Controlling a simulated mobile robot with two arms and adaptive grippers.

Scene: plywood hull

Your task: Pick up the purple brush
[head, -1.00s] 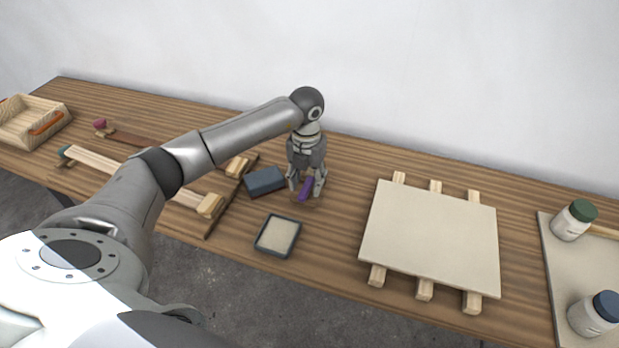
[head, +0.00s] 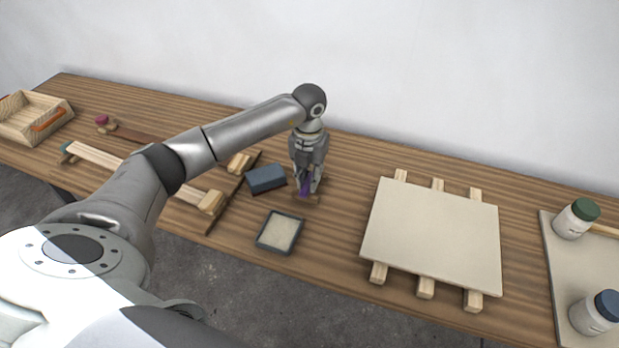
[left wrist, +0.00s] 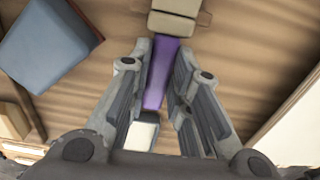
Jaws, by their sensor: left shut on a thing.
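The purple brush (head: 304,187) is between the fingers of my left gripper (head: 306,188), low over the wooden table right of the dark blue block. My left gripper is shut on it. In the left wrist view, the purple handle (left wrist: 161,70) runs lengthwise between the two fingers. A pale piece (left wrist: 142,131) shows at its near end and beige pieces (left wrist: 174,14) at its far end; I cannot tell which belong to the brush. The fingers partly hide the brush in the head view. My right gripper is not in view.
The dark blue block (head: 266,179) is close left of the gripper. A shallow dark-rimmed tray (head: 279,232) lies in front. A pale board (head: 432,232) on wooden strips is to the right, with two jars (head: 576,219) beyond. A wooden clamp (head: 210,203) lies left.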

